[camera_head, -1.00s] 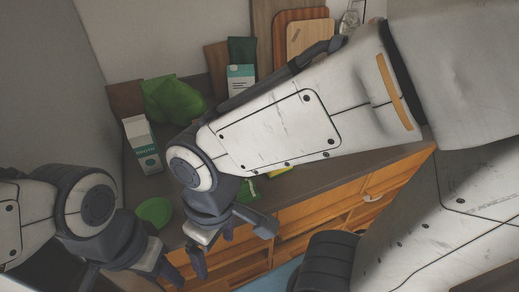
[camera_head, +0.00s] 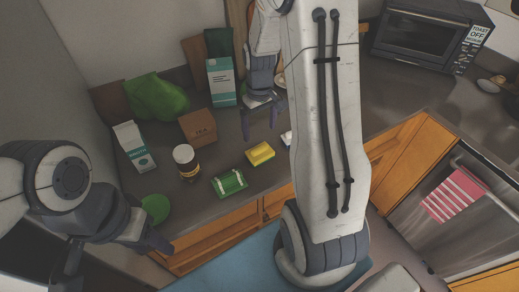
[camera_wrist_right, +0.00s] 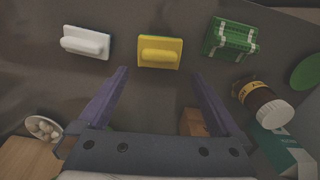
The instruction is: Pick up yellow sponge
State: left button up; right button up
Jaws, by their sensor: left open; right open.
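The yellow sponge (camera_head: 260,153) lies on the dark counter near its front edge in the head view, just right of a green box. In the right wrist view the yellow sponge (camera_wrist_right: 159,52) sits centred beyond the fingertips, with a raised bar on top. My right gripper (camera_head: 262,120) is open and empty above the counter, behind the sponge and apart from it. In the right wrist view its fingers (camera_wrist_right: 159,75) spread to both sides of the sponge's line. My left gripper (camera_head: 112,262) is at the lower left, open and away from the sponge.
A green box (camera_wrist_right: 230,40) and a white sponge-like block (camera_wrist_right: 86,42) flank the sponge. A jar (camera_head: 185,162), brown box (camera_head: 198,127), cartons (camera_head: 134,147) and green bag (camera_head: 155,97) stand left. A toaster oven (camera_head: 425,38) is at the back right.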

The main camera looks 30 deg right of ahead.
aim_at(260, 147)
notch_tip(260, 147, down, 3)
notch_tip(260, 147, down, 5)
jog(key=shift+r+p, duration=0.2)
jog(key=shift+p, duration=0.85)
jog(key=shift+d+f, duration=0.1)
jog(key=shift+f, duration=0.2)
jog(key=c, duration=1.1)
jog(key=shift+c, duration=0.2)
jog(key=shift+r, duration=0.1)
jog(key=shift+w+r+b, duration=0.1)
jog(key=shift+r+b, duration=0.2)
jog(key=shift+r, duration=0.25)
notch_tip(260, 147, up, 3)
jog(key=shift+f+b, duration=0.1)
jog(key=shift+b, duration=0.4)
jog(key=s+d+r, duration=0.2)
jog(key=s+d+r+b, duration=0.1)
jog(key=s+d+r, duration=0.1)
jog(key=s+d, duration=0.1)
jog(key=s+d+r+b, duration=0.1)
jog(key=s+d+r, duration=0.2)
jog(key=shift+s+d, duration=0.15)
